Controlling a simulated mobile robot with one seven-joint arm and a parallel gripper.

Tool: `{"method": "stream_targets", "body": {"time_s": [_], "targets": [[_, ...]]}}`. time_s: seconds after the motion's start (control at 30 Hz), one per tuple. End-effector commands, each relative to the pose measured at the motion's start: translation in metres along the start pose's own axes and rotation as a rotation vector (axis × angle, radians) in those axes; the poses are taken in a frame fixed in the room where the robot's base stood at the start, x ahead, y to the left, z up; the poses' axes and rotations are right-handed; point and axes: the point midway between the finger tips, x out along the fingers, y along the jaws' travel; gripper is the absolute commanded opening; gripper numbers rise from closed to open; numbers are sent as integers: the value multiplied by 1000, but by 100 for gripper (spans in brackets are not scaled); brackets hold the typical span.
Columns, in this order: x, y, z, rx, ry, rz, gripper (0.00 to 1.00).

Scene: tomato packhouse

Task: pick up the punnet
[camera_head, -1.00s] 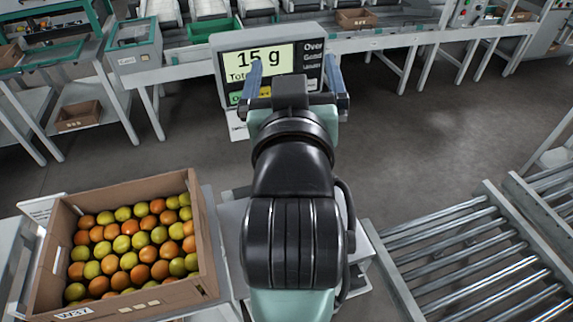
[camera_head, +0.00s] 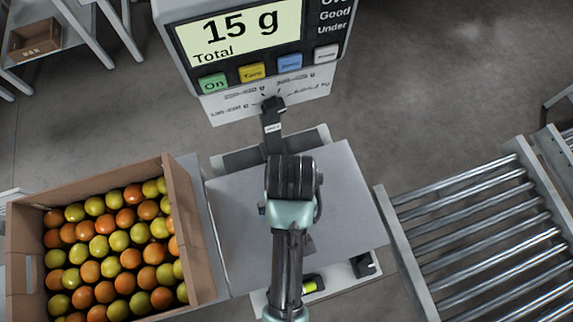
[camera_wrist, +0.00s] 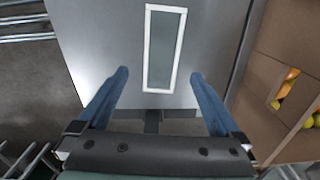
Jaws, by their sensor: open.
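The punnet (camera_wrist: 148,48) is a long narrow tray with a white rim and a grey-green inside, and it looks empty. It lies on the grey weighing plate (camera_wrist: 95,45) in the wrist view. My gripper (camera_wrist: 159,75) is open, with one blue finger to each side of the punnet's lower end in that picture. The fingers stand apart from it, with a gap on both sides. I cannot tell their height above the plate. In the head view my arm hides the punnet and the fingers; the plate (camera_head: 235,225) shows around the arm.
A cardboard crate (camera_head: 180,215) of orange and green tomatoes stands left of the plate. A roller conveyor (camera_head: 470,240) lies to the right. The scale's display (camera_head: 245,35) reads 15 g at the back, with a dark post (camera_head: 272,125) before it.

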Motion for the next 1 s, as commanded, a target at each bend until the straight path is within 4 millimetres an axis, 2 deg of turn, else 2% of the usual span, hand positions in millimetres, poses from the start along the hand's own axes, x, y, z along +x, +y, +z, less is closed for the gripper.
{"method": "stream_targets", "body": {"time_s": [0.13,0.4,0.67,0.9,1.0], "targets": [[13,0,0,1,-2,-1,100],[62,0,0,0,0,0,100],[82,-1,-1,0,3,1,100],[118,-5,-1,2,1,1,100],[127,-5,-1,1,3,1,100]]}}
